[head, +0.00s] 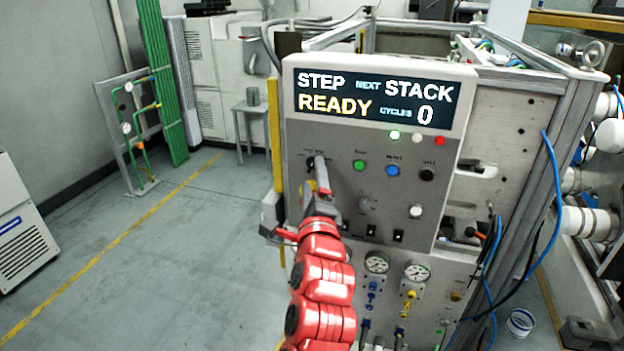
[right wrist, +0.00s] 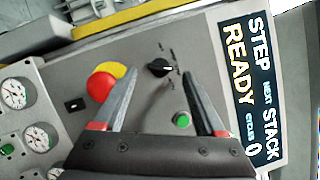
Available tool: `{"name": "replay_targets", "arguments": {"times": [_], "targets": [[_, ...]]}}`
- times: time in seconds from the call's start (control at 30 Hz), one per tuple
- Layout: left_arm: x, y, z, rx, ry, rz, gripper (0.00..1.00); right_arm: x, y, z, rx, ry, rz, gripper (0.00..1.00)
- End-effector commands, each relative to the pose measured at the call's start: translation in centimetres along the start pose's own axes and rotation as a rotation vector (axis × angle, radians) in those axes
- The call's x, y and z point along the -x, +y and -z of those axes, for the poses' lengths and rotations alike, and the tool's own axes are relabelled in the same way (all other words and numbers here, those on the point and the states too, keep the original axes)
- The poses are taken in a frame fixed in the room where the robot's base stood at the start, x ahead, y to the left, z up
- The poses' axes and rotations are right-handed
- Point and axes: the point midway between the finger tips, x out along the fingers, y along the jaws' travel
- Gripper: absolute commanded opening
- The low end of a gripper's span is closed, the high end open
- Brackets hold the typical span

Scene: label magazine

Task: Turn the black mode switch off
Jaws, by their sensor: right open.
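The black mode switch (right wrist: 159,68) is a small rotary knob on the grey control panel, with small markings beside it. In the right wrist view it lies just beyond and between my open fingertips, and I see no clear contact. My right gripper (right wrist: 157,73) is open and empty, pointing at the panel. In the head view the right gripper (head: 318,166) covers much of the area around the switch. The display (head: 372,98) reads STEP, NEXT STACK, READY and CYCLES 0. My left gripper is not in view.
A red mushroom button with a yellow surround (right wrist: 101,84) sits beside one finger. A green button (right wrist: 182,120) is near the other finger. A blue button (head: 393,170) and a black button (head: 427,174) are further right. Gauges (head: 377,262) are below. Open floor lies left.

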Motion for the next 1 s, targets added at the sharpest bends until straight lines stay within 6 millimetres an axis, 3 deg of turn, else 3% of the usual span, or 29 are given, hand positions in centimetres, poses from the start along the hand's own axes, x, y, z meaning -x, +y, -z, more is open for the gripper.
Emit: {"name": "replay_targets", "arguments": {"times": [0.2,0.57,0.9,1.0], "targets": [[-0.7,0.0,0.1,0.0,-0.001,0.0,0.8,-2.1,-0.1,0.0,0.001,0.0,0.0,0.73],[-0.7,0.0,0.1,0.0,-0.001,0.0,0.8,-2.5,0.1,-0.1,0.0,-0.001,0.0,0.73],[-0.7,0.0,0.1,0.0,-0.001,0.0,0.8,-2.5,0.1,-0.1,0.0,-0.001,-0.001,0.12],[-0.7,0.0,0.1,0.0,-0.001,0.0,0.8,-2.5,0.1,-0.1,0.0,-0.001,0.0,0.0]]}}
